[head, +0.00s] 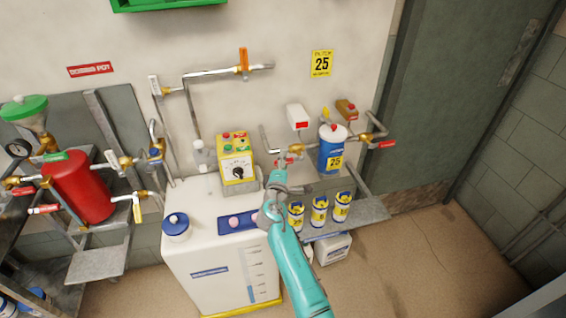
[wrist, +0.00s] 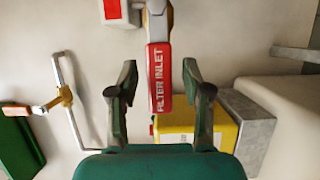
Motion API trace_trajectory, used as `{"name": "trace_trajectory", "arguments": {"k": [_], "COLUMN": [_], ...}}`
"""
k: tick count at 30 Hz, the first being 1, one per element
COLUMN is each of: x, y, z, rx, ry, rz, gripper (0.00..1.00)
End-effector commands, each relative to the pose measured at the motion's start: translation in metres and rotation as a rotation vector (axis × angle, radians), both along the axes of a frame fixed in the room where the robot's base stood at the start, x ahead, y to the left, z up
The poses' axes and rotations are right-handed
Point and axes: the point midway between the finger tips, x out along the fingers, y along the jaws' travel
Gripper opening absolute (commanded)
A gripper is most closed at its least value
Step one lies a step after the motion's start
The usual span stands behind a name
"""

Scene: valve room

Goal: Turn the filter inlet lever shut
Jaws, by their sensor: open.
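The filter inlet lever (wrist: 160,80) is a red handle with white FILTER INLET lettering. In the wrist view it runs straight down from its valve (wrist: 157,18), between my two fingers. My gripper (wrist: 157,85) is open, one finger on each side of the lever with a visible gap. Whether they are at the same depth is hard to tell. In the head view my gripper (head: 281,164) is at the pipe left of the blue filter housing (head: 328,158), with a small red part of the lever (head: 296,147) just beyond it.
A yellow control box (head: 235,160) stands left of my gripper, above a white tank (head: 205,235). Several yellow-and-white cans (head: 319,211) stand on a grey shelf (head: 368,211) below. A white box with a red label (head: 298,117) is on the wall above.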

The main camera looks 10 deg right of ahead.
Motion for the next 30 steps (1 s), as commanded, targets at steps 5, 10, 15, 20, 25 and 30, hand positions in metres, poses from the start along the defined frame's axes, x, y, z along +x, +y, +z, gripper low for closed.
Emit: {"name": "trace_trajectory", "arguments": {"k": [5, 10, 15, 20, 25, 30], "x": [0.0, 0.0, 0.0, 0.0, 0.0, 0.0], "y": [0.0, 0.0, 0.0, 0.0, 0.0, -0.001], "z": [0.0, 0.0, 0.0, 0.001, 0.005, 0.012], "rx": [0.0, 0.0, 0.0, 0.012, 0.069, 0.179], "ry": [0.0, 0.0, 0.0, 0.0, 0.0, -0.001], "rz": [0.0, 0.0, 0.0, 0.0, -0.001, -0.001], "gripper": [0.34, 0.0, 0.0, 0.0, 0.0, 0.0]}}
